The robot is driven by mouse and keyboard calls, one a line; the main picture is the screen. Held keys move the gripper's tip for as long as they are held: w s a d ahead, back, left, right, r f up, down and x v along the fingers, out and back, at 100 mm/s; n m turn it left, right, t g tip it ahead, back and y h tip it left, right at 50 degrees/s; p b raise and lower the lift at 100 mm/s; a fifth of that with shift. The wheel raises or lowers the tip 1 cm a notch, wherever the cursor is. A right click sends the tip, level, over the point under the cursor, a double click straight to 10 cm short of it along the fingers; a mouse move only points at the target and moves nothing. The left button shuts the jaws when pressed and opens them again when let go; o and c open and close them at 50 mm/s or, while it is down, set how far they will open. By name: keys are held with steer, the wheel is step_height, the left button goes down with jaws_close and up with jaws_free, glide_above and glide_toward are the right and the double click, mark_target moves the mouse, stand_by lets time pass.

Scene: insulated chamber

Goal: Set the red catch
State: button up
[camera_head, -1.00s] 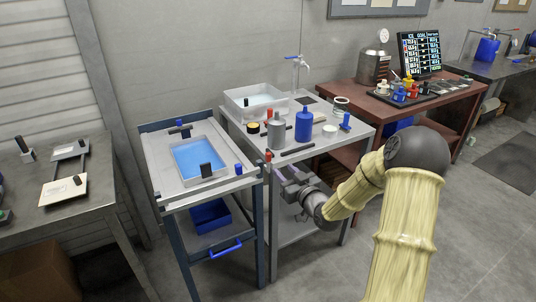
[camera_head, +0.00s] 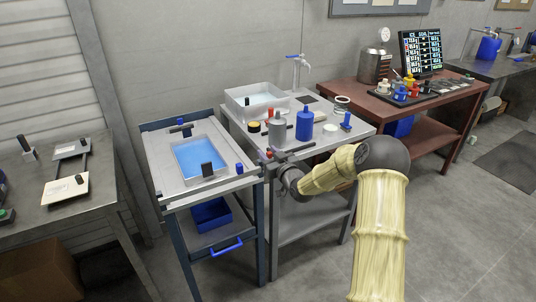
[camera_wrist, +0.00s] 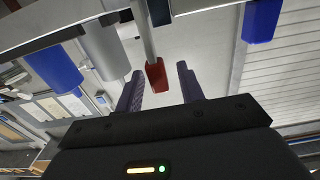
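The red catch (camera_wrist: 156,76) is a small red block on a pale bar. In the wrist view it lies between the two spread fingers of my gripper (camera_wrist: 160,88), with gaps on both sides. My gripper is open, and I see no contact. In the head view the red catch (camera_head: 269,153) is at the front left corner of the grey table, beside the cart. My gripper (camera_head: 276,164) is just in front of and below it there, its fingertips partly hidden.
The grey table (camera_head: 347,140) holds a grey bottle (camera_head: 276,133), a blue bottle (camera_head: 304,124) and a white basin (camera_head: 236,101). Left of it stands a cart (camera_head: 150,146) with a blue-filled tray (camera_head: 225,151). Open floor (camera_head: 440,240) lies to the right.

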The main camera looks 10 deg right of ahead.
steer(key=shift+s, duration=0.15)
jaws_close()
steer(key=a+n+b, duration=0.1)
steer(key=n+b, duration=0.2)
steer(key=b, duration=0.2)
steer(key=s+a+f+n+b, duration=0.1)
steer(key=a+n+b, duration=0.1)
steer(key=b, duration=0.3)
steer(key=a+f+n+b, duration=0.1)
steer(key=a+n+b, duration=0.1)
steer(key=n+b, duration=0.3)
steer(key=shift+s+a+f, duration=0.15)
steer(key=shift+s, duration=0.15)
steer(key=shift+b, duration=0.3)
